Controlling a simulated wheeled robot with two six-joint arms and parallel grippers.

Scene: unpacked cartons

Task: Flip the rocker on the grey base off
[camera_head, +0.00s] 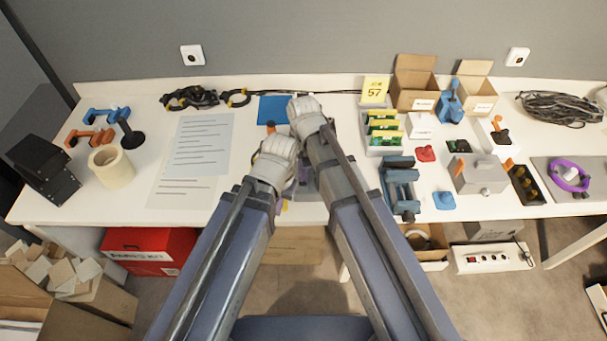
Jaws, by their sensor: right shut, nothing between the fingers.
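I cannot make out for certain which thing is the rocker on the grey base. A grey box (472,178) with a raised block on top and an orange piece at its left stands on the right half of the table. My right gripper (303,104) is shut and empty over the blue mat's right edge at the back middle. My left gripper (279,146) is just in front and to the left of it; its fingers are not clear. Both are well left of the grey box. Purple and grey parts (305,176) show between my arms, mostly hidden.
A blue clamp-like vise (400,184), a red piece (425,153), a blue piece (444,200) and a black tray (525,185) lie around the grey box. Open cartons (413,98) stand behind. Paper sheets (199,146) and a tape roll (111,168) lie at left.

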